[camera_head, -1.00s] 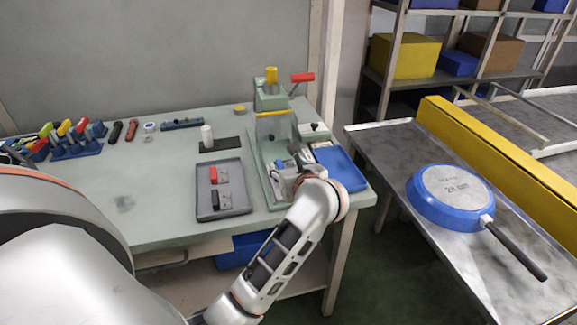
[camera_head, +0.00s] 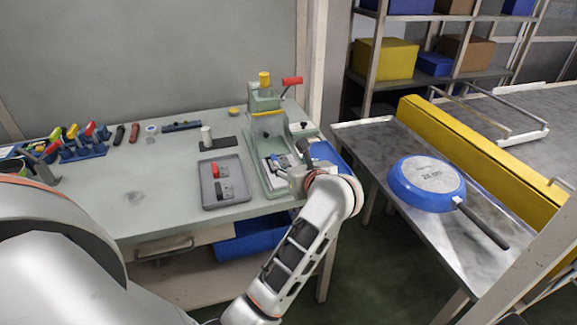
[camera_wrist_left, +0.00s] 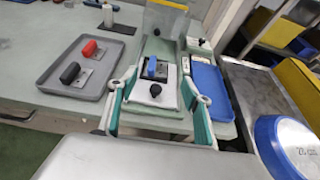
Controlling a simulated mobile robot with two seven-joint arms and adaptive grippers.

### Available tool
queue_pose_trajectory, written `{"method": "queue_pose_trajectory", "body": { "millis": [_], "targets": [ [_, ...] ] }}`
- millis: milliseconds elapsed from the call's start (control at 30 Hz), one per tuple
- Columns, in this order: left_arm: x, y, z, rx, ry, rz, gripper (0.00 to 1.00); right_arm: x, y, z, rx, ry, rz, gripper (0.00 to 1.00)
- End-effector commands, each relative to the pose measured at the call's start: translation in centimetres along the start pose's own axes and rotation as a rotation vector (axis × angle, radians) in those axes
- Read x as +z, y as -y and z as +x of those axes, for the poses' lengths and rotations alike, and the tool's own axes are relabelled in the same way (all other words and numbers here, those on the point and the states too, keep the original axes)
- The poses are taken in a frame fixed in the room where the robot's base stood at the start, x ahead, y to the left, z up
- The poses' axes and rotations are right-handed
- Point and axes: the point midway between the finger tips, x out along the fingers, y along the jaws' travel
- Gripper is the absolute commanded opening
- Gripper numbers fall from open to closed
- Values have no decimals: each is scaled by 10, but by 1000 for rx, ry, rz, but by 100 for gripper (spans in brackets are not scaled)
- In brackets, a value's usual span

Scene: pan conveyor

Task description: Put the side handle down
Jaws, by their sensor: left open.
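A blue side handle (camera_wrist_left: 152,67) on a plate sits in the fixture (camera_wrist_left: 185,62) of the green press in the left wrist view, in front of the clear guard. In the head view, my left gripper (camera_head: 280,168) is at the front of the press (camera_head: 265,125) and partly hides the fixture. A red handle (camera_head: 219,171) and a black handle (camera_head: 224,190) lie in the grey tray (camera_head: 207,201).
A blue tray (camera_wrist_left: 211,95) lies right of the press. The upside-down blue pan (camera_head: 428,178) rests on the metal conveyor (camera_head: 365,135), beside a yellow rail (camera_head: 480,150). Tools (camera_head: 82,146) stand at the bench's left. The bench left of the grey tray is mostly clear.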

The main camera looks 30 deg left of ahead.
Motion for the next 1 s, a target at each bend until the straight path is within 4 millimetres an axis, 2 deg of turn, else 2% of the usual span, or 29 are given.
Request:
{"method": "queue_pose_trajectory", "body": {
  "millis": [167,267,333,433,500,567,633,667,767,867,900,967,1000],
  "targets": [
    [3,2,-3,2,3,3,49,0,1,0,-1,3,1,40],
    [7,-8,-1,25,55,55,49,1,1,0,-2,6,1,40],
    [14,-23,2,63,146,151,49,2,1,0,-2,6,1,40],
    [31,-46,-3,134,347,383,49,1,1,0,-2,6,2,40],
    [40,-53,-15,183,511,602,49,1,1,0,-2,5,2,40],
    [43,-51,-30,216,649,802,49,0,2,0,-2,4,3,40],
    [36,-40,-50,241,804,1048,49,-1,2,0,-2,2,4,40],
    [29,-33,-59,246,868,1156,49,-1,2,0,-1,2,4,40],
    [-13,-9,-88,244,1074,1529,49,-3,1,0,-1,-1,4,40],
    [-80,8,-110,208,1269,1913,49,-4,1,0,-1,-2,3,40],
    [-114,11,-117,182,1344,2069,49,-4,1,0,-1,-3,3,40],
    [-169,8,-125,131,1453,2303,49,-4,1,0,-1,-3,3,40],
    [-204,1,-129,91,1520,2448,49,-4,1,0,-1,-3,3,40]
  ]
}}
